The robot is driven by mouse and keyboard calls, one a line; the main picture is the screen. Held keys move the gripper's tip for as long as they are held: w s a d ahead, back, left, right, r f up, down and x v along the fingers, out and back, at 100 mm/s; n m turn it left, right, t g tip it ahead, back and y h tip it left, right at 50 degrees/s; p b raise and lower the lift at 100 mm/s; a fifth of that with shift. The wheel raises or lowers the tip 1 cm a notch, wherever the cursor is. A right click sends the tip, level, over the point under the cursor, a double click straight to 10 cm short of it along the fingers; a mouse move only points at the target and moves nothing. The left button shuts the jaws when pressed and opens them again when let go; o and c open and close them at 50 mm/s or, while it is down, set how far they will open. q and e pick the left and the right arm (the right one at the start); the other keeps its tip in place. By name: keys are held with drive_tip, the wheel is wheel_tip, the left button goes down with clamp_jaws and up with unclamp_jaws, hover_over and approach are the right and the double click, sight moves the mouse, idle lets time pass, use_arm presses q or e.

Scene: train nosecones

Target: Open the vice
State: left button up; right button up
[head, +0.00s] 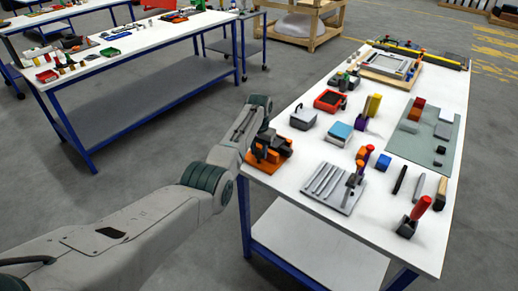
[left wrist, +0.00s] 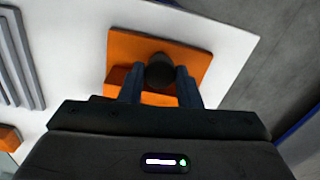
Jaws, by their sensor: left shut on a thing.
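The orange vice (head: 262,156) sits at the near left edge of the white table, below the end of my left arm. In the left wrist view its orange base (left wrist: 125,45) lies flat on the white top. A dark round knob (left wrist: 160,71) on the vice sits between the two fingers of my left gripper (left wrist: 160,88), which is shut on it. The gripper also shows in the head view (head: 268,137), partly merged with the vice. The jaws of the vice and their gap are hard to make out. My right gripper is in no view.
A grey slotted tray (head: 328,188) lies just right of the vice. Several tools and blocks fill the table's right side. Another workbench (head: 150,40) stands at the back left.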

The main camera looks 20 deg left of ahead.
use_arm(q)
drive_tip(key=n+p, duration=0.1)
drive_tip(key=n, duration=0.2)
drive_tip(key=shift+r+n, duration=0.15)
drive_tip(key=shift+n, duration=0.15)
drive_tip(key=shift+n+p, duration=0.45)
drive_tip(key=shift+n, duration=1.25)
drive_tip(key=shift+w+r, duration=0.2)
drive_tip(key=shift+r, duration=0.1)
drive_tip(key=o, duration=0.9)
drive_tip(key=shift+a, duration=0.1)
drive_tip(key=shift+o, duration=0.3)
drive_tip(key=shift+f, duration=0.1)
